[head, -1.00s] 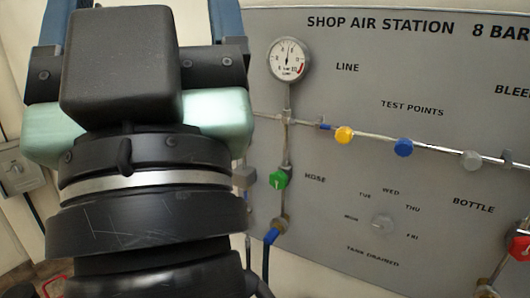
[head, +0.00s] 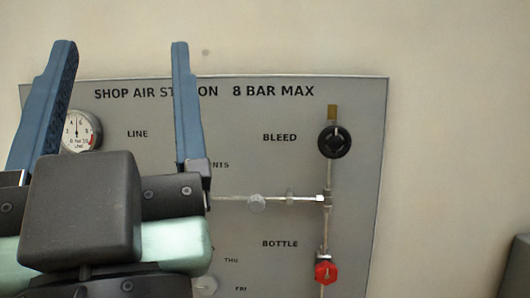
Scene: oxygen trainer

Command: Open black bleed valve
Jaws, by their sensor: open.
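The black bleed valve (head: 334,142) is a round knob on a vertical pipe at the upper right of the panel, beside the word BLEED. A brass fitting shows above it. My gripper (head: 122,50) is at the left of the head view, with its two blue fingers pointing up and spread wide apart. My gripper's body and fingers hide the panel's left part.
The grey panel (head: 300,222) carries a red bottle valve (head: 326,271) below the black one. A gauge (head: 80,131) is partly hidden by a finger. A dark object (head: 517,268) stands at the right edge.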

